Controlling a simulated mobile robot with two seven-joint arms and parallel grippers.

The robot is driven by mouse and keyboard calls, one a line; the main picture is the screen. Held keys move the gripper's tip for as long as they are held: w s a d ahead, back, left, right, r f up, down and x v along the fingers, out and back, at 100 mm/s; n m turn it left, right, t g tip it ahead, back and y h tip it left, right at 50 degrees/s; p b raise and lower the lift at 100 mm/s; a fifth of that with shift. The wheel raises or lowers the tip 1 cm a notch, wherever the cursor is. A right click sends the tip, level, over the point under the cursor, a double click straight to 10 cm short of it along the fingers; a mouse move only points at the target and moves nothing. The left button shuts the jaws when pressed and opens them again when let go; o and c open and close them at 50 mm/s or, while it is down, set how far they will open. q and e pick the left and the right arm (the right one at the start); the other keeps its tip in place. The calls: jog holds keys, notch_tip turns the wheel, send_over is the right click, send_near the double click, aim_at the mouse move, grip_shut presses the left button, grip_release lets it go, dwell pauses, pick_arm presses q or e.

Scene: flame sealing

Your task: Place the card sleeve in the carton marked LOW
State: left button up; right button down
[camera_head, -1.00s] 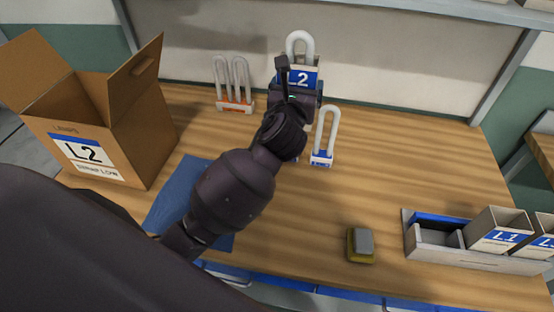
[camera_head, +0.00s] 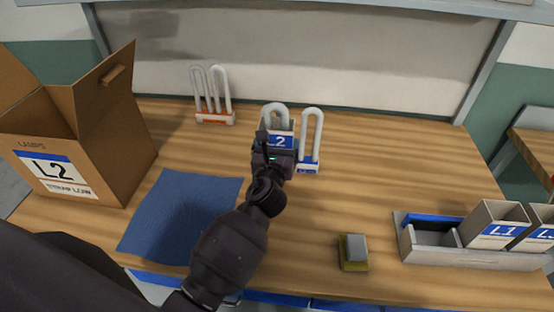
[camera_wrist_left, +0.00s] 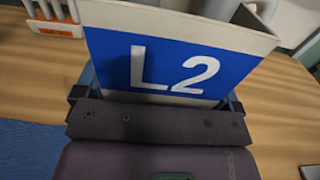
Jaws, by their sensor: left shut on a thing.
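My left gripper (camera_head: 275,160) is shut on the card sleeve (camera_head: 281,141), a white sleeve with a blue L2 label. The sleeve stands roughly upright, and its label fills the left wrist view (camera_wrist_left: 175,68). A white U-shaped tube (camera_head: 275,109) rises from the sleeve's open top. The sleeve's lower part is hidden by my gripper, so I cannot tell whether it touches the table. The carton marked LOW (camera_head: 112,150) is brown, open-topped, and labelled L2, at the left of the table. My right gripper is not in view.
Another U-shaped lamp (camera_head: 313,125) with a blue-labelled base stands just right of the sleeve. An orange-labelled lamp (camera_head: 216,118) stands behind. A blue mat (camera_head: 180,205) lies by the carton. A yellow-and-grey block (camera_head: 353,253) and a sleeve rack (camera_head: 435,257) are at right.

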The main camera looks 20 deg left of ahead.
pick_arm(q)
notch_tip(320, 180, down, 4)
jog(key=shift+r+b, duration=0.1)
jog(key=shift+b, duration=0.75)
jog(key=shift+f, duration=0.25)
jog(key=shift+r, duration=0.1)
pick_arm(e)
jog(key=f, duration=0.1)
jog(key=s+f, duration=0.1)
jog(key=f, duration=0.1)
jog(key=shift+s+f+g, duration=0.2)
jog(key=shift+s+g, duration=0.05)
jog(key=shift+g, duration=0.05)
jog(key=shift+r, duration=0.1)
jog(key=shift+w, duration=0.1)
pick_arm(q)
jog(key=shift+f, duration=0.2)
jog(key=o, duration=0.6)
jog(key=shift+o, duration=0.2)
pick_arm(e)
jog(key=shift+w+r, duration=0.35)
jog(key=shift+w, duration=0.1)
